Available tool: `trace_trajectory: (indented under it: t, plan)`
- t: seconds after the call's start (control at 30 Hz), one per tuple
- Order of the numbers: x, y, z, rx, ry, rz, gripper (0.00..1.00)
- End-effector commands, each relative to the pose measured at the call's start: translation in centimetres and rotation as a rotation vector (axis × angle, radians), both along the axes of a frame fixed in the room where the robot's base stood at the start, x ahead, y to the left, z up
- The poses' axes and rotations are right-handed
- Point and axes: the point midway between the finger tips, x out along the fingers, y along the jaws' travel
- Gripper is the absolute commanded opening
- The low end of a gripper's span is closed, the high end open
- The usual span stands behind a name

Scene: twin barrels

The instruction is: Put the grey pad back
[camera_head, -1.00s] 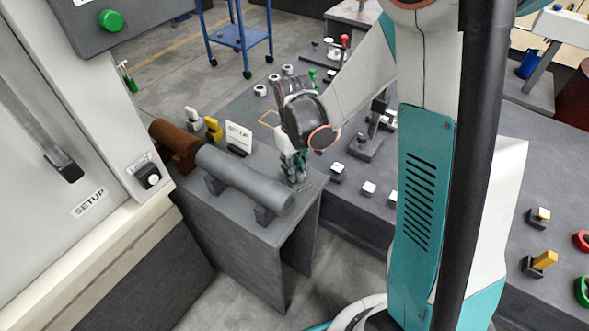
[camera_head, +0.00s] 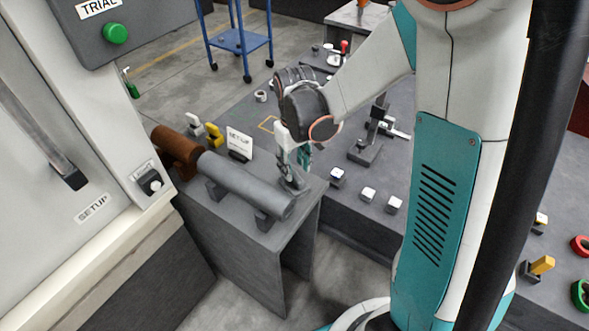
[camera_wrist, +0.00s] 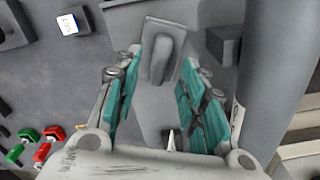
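The grey pad is a flat plate with a raised grip block, seen in the wrist view (camera_wrist: 166,52) ahead of my fingers. In the head view, the pad (camera_head: 293,185) sits low beside the grey barrel (camera_head: 243,183), partly hidden by my gripper. My gripper (camera_wrist: 162,58) is open, with its teal-padded fingers apart on either side of the grip block. I see no clear contact with it. In the head view, my gripper (camera_head: 295,168) points down over the stand's right end. A brown barrel (camera_head: 176,151) lies in line with the grey one.
Both barrels rest on a grey stand (camera_head: 240,245). A SETUP card (camera_head: 239,145), a yellow piece (camera_head: 214,134) and a white piece (camera_head: 193,123) stand behind them. A grey bench (camera_head: 350,205) with small blocks lies to the right. A machine cabinet (camera_head: 70,140) fills the left.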

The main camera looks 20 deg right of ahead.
Motion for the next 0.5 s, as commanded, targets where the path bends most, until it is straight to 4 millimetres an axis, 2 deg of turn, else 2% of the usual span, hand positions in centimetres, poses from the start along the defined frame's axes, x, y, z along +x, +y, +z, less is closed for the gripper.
trace_trajectory:
  t: [0.03, 0.2, 0.33, 0.5]
  plan:
    - [-0.1, 0.0, 1.5, 0.0, 0.0, 0.0, 0.38]
    - [0.0, 0.0, 4.8, 0.0, 0.0, 0.0, 0.38]
    - [0.0, 0.0, 6.6, 0.0, 0.0, 0.0, 0.38]
    - [-0.1, 0.0, 7.9, 0.0, -0.002, -0.001, 0.38]
